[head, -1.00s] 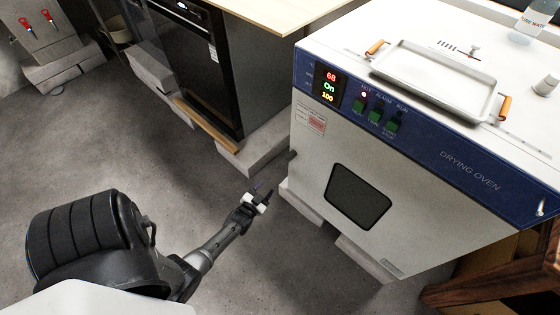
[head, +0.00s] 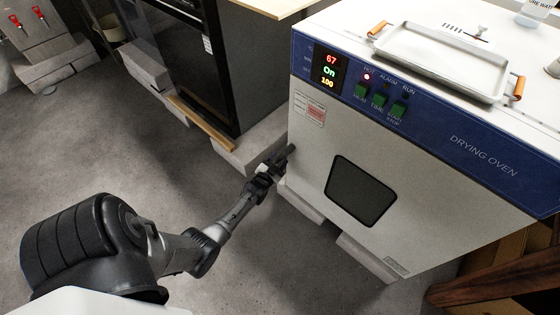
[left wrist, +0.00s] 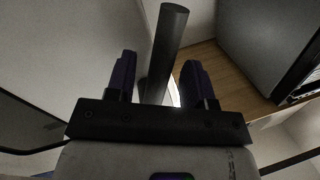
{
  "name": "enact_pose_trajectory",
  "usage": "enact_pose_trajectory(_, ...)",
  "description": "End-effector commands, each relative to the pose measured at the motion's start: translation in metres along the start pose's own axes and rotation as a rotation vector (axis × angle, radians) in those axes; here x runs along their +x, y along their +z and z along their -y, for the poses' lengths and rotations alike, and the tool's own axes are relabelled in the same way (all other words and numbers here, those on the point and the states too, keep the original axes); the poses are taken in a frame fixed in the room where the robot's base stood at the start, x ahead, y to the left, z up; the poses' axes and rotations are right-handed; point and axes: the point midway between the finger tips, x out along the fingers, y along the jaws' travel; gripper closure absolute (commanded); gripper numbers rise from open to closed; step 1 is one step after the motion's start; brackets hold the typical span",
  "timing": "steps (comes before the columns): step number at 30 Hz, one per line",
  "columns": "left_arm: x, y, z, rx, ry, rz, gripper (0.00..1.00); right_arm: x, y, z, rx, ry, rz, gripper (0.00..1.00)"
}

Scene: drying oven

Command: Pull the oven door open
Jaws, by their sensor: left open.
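The drying oven's white front door (head: 318,140) is shut, with a dark window (head: 361,191) in it. A short dark handle (head: 290,150) sticks out at the door's left edge. My left gripper (head: 268,168) is at the handle, low beside the door's left edge. In the left wrist view the open gripper (left wrist: 158,72) has one purple-dark finger on each side of the dark cylindrical handle (left wrist: 168,35). The fingers do not look closed on it; I cannot tell whether either touches. My right gripper is not in view.
A metal tray with orange handles (head: 440,62) sits on the oven top. The blue panel (head: 470,150) has a lit display. A black cabinet (head: 185,60) stands left of the oven, and brown wood (head: 490,275) shows at lower right. The grey floor (head: 110,150) in front is clear.

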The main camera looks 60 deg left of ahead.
Motion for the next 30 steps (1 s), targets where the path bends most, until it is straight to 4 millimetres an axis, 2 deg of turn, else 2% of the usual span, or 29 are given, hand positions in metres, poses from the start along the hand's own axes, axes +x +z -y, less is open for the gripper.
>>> enact_pose_trajectory(6,0.013,0.001,0.000,0.000,0.000,0.001,0.52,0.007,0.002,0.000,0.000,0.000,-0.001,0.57)
enact_pose_trajectory(17,0.015,0.000,0.000,0.000,0.000,0.001,0.53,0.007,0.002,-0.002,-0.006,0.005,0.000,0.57)
enact_pose_trajectory(30,0.015,0.000,0.000,0.000,0.000,0.001,0.95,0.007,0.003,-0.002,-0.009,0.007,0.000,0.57)
